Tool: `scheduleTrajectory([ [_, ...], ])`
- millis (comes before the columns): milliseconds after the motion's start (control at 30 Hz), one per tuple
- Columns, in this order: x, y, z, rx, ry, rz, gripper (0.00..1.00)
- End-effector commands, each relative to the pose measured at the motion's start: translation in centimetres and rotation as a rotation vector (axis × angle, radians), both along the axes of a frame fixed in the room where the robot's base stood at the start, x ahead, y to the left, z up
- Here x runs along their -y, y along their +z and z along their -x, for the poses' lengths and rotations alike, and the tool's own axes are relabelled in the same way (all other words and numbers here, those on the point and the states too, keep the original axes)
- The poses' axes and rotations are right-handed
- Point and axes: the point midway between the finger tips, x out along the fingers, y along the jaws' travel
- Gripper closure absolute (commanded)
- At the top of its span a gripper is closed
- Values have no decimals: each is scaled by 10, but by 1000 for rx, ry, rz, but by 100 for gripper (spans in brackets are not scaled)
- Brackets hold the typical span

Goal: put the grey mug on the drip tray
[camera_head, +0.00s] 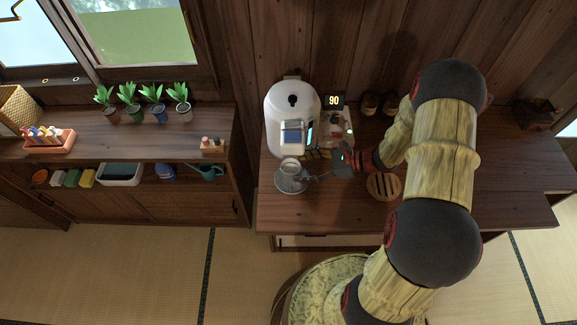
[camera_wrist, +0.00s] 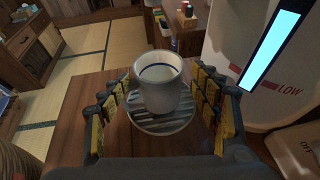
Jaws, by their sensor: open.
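The grey mug (camera_wrist: 160,88) stands upright on the round, slatted drip tray (camera_wrist: 150,126) in the wrist view. In the head view, the mug (camera_head: 290,166) is on the left part of the tray area, and the metal tray (camera_head: 284,187) lies in front of the white machine. My gripper (camera_wrist: 162,82) is open, with one yellow-padded finger row on each side of the mug. A gap shows on both sides. In the head view my gripper (camera_head: 312,177) reaches the mug from the right.
The white machine (camera_head: 290,103) with a lit strip stands close behind the tray. A round slatted wooden coaster (camera_head: 383,187) lies to the right, under my arm. A display reading 90 (camera_head: 334,101) stands at the back. The counter's front left is clear.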

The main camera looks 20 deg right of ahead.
Motion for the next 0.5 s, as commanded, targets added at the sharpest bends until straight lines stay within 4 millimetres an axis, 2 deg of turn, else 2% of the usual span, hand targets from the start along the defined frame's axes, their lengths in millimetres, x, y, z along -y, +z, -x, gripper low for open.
scheduleTrajectory([
  [33,9,5,3,1,-5,0,37],
  [200,28,13,13,0,-2,0,37],
  [500,36,16,18,0,1,0,37],
])
